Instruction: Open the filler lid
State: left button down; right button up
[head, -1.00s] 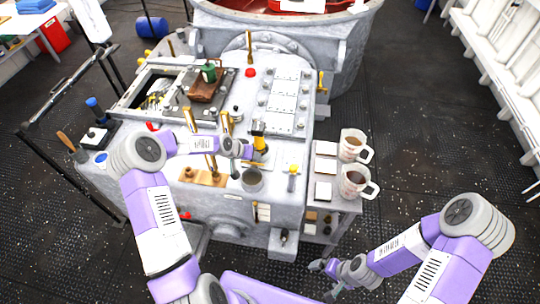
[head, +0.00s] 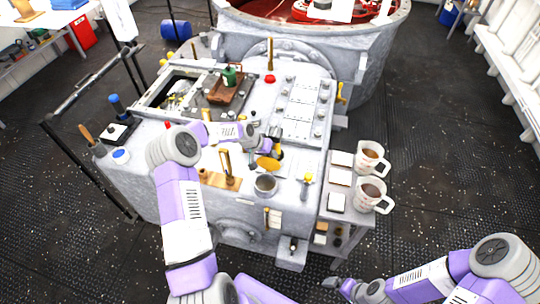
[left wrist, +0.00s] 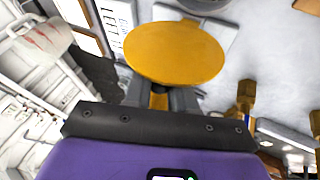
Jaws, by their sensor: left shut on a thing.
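The filler lid (head: 268,163) is a yellow-orange disc, tilted up above and behind a grey round cup-like neck (head: 265,185) on the grey machine top. The neck's dark top is uncovered. My left gripper (head: 270,143) is just behind the lid, shut on it. In the left wrist view the lid (left wrist: 175,52) lies beyond the fingertips (left wrist: 160,98), its broad face in sight. A small yellowish part shows between the fingers; the exact grip is partly hidden. My right gripper (head: 335,284) is low at the right, apart from the machine; its jaws are too small to judge.
Two mugs with brown contents (head: 371,158) stand on the side shelf at right. Brass levers rise nearby. The floor at right is clear.

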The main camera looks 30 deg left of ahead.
pick_arm(q)
jog(key=shift+w+r, duration=0.1)
jog(key=shift+w, duration=0.05)
jog(key=c, duration=1)
grip_release()
jog(key=shift+w, duration=0.1)
jog(key=shift+s+a, duration=0.1)
jog(key=shift+s, duration=0.1)
jog(key=v, duration=0.7)
jog(key=shift+r+p, duration=0.2)
jog(key=shift+p, duration=0.15)
jog(key=shift+s+f, duration=0.1)
